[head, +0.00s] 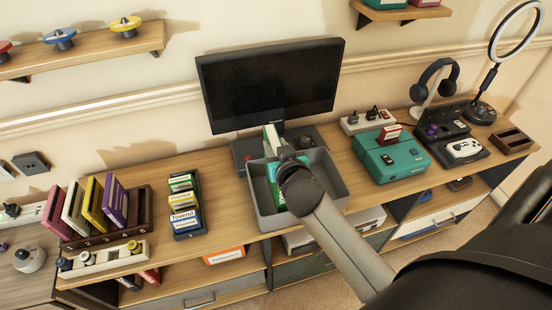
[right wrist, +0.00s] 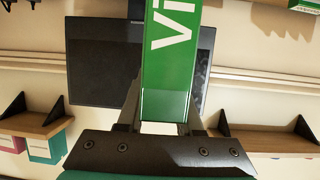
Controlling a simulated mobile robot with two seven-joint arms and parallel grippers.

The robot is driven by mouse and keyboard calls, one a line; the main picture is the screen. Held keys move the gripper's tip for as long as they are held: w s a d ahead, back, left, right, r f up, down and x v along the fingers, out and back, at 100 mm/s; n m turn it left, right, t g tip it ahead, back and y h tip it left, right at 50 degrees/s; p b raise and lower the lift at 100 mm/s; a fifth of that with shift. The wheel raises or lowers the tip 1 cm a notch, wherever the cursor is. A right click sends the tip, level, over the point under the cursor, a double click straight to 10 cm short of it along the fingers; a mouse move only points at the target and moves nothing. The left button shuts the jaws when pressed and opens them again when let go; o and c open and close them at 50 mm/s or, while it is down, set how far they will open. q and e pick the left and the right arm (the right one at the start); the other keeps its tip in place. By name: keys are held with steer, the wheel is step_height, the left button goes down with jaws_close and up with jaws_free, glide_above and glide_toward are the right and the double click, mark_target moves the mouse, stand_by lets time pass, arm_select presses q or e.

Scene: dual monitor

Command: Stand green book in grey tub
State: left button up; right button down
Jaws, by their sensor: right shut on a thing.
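The grey tub (head: 334,186) sits on the desk in front of the monitor. My right gripper (head: 282,158) is over the tub in the head view, and my wrist hides part of the tub's inside. It is shut on the green book (right wrist: 168,75), whose green face with white letters fills the middle of the right wrist view. In the head view the book's green and white upper end (head: 271,138) sticks up behind the gripper, and some green shows lower inside the tub. Whether the book touches the tub floor is hidden. My left gripper is not in view.
The black monitor (head: 270,85) stands behind the tub. A rack of coloured books (head: 112,222) and a dark holder with several small cases (head: 184,205) are at left. A teal console (head: 392,160) and a power strip (head: 366,122) are at right.

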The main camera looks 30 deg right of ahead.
steer(key=shift+f+b, duration=0.5)
steer(key=shift+f, duration=1.35)
steer(key=shift+f, duration=0.15)
steer(key=c, duration=0.6)
jaws_free()
steer(key=shift+o, duration=0.2)
steer(key=p+v, duration=0.1)
steer(key=v, duration=1.1)
